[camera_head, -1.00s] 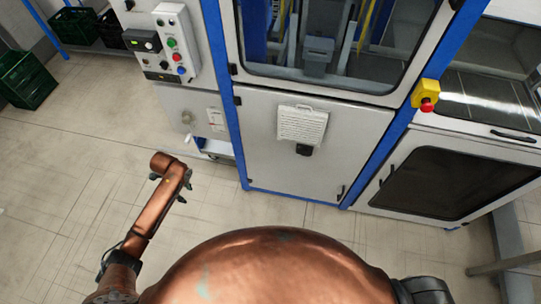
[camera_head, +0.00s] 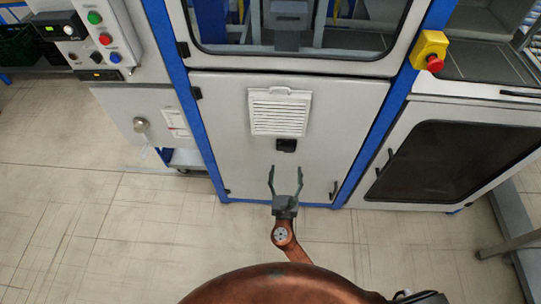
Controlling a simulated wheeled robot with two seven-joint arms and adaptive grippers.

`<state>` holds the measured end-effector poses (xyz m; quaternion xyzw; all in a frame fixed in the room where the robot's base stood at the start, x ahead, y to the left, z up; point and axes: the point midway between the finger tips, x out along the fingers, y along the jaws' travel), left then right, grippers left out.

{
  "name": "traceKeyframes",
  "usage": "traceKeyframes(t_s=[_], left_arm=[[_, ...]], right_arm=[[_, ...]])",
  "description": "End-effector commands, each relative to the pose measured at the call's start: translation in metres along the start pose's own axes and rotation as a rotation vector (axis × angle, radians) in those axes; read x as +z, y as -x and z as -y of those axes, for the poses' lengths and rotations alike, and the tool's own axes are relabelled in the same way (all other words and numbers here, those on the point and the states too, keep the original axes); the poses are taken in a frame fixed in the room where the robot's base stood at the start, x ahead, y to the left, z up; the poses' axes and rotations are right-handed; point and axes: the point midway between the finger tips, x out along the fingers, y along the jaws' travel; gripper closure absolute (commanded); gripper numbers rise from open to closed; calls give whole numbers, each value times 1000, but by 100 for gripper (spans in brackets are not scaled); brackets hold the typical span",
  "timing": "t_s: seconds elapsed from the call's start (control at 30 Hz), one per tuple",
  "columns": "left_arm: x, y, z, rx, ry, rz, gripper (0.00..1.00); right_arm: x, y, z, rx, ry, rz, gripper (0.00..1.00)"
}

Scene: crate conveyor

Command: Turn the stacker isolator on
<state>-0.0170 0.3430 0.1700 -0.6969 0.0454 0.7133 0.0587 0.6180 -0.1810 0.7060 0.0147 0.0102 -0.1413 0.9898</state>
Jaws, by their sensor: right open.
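A small black box-like fitting (camera_head: 286,145), which may be the isolator, sits on the grey cabinet door (camera_head: 230,150), just below a white louvred vent (camera_head: 279,113). Its handle position is too small to read. A round grey knob (camera_head: 141,124) is on the lower panel to the left; I cannot tell which of the two is the stacker isolator. My right gripper (camera_head: 285,168) is open and empty, with its fingers pointing up the picture towards the black fitting, appearing just below it and apart from it. My left gripper is out of view.
A control panel with green, red and blue buttons (camera_head: 105,39) is at upper left. A yellow box with a red emergency button (camera_head: 430,51) is on the blue frame at right. A dark-windowed cabinet (camera_head: 450,160) stands at right. The floor at left (camera_head: 80,210) is clear.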

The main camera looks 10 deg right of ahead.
Motion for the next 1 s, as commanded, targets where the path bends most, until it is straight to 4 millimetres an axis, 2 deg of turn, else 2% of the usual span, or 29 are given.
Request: traceKeyframes(t_s=[0.13, 0.4, 0.6, 0.93, 1.0], left_arm=[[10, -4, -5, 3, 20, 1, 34], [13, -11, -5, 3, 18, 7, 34], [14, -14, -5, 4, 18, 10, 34], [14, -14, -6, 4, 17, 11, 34], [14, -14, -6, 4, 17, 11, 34]], right_arm=[[10, -10, -4, 2, 31, 30, 35], [10, -52, -5, 3, 27, 26, 35], [10, -73, -4, 3, 27, 25, 35], [10, -78, -4, 3, 27, 24, 35], [10, -78, -4, 3, 27, 24, 38]])
